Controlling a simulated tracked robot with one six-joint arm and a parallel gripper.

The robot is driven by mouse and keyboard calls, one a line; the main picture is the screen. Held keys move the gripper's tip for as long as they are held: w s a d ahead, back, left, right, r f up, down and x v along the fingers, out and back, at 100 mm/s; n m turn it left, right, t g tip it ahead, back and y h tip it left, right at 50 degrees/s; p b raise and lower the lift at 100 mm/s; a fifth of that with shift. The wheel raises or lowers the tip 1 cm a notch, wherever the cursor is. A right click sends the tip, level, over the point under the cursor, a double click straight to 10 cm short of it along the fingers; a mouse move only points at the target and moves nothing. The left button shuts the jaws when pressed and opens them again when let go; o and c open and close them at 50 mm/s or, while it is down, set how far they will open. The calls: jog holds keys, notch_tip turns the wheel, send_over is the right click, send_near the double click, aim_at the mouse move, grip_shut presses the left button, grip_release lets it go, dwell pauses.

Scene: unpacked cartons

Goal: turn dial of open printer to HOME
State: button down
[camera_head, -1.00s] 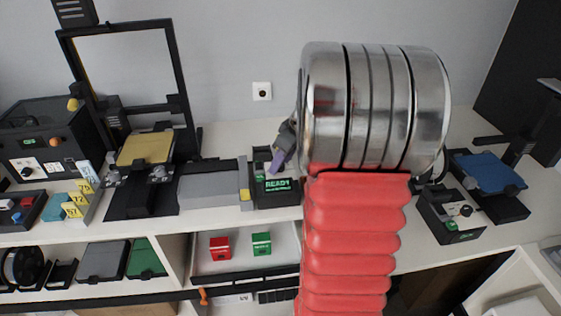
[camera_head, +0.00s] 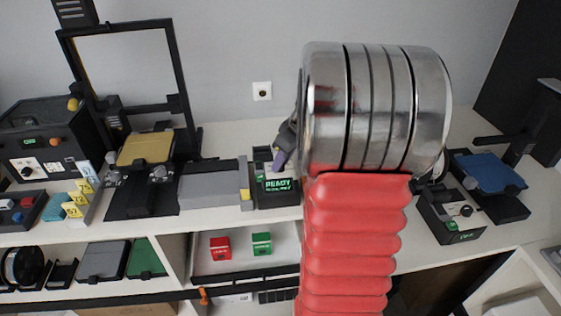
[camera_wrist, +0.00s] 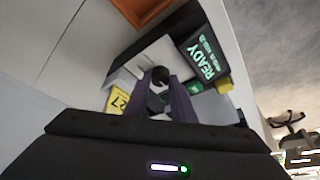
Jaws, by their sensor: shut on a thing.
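The open-frame printer (camera_head: 172,80) stands at the left, with a gold bed (camera_head: 146,148). A dark control box (camera_head: 277,201) on the worktop shows READY in green on its screen; the small line below is too small to read. The READY screen (camera_wrist: 203,58) also shows in the wrist view. My gripper (camera_head: 279,163), with purple fingers, is over this box. In the wrist view, my gripper (camera_wrist: 161,92) is shut on a dark dial (camera_wrist: 160,75), one finger on each side. The dial's pointer and any HOME mark cannot be made out.
A green button (camera_wrist: 193,88) and a yellow block (camera_wrist: 223,86) are close to my fingers. A yellow label (camera_wrist: 118,99) lies left of them. A blue-bed printer (camera_head: 490,172) and its dark box (camera_head: 451,216) stand at the right. My arm hides the worktop between.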

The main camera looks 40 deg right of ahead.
jog(key=shift+m, duration=0.3)
jog(key=shift+a+m+h, duration=0.2)
jog(key=shift+m+h, duration=0.7)
jog(key=shift+m, duration=1)
jog(key=shift+w+a+m+g+h, duration=0.15)
jog(key=shift+m+h, duration=0.25)
jog(key=shift+m, duration=0.75)
jog(key=shift+s+m+g+h, duration=0.1)
jog(key=shift+m+g+h, duration=0.25)
jog(key=shift+m, duration=0.8)
jog(key=shift+w+a+m+g+h, duration=0.1)
jog(key=shift+m+g+h, duration=0.2)
jog(key=shift+m, duration=0.85)
jog(key=shift+w+a+m+g+h, duration=0.1)
jog(key=shift+m+g+h, duration=0.2)
jog(key=shift+m, duration=0.85)
jog(key=shift+w+m+g+h, duration=0.2)
jog(key=shift+m+g, duration=0.4)
jog(key=shift+m, duration=1.4)
jog(key=c, duration=1.8)
grip_release()
jog(key=shift+o, duration=1.4)
jog(key=shift+s, duration=0.1)
jog(key=shift+d, duration=0.1)
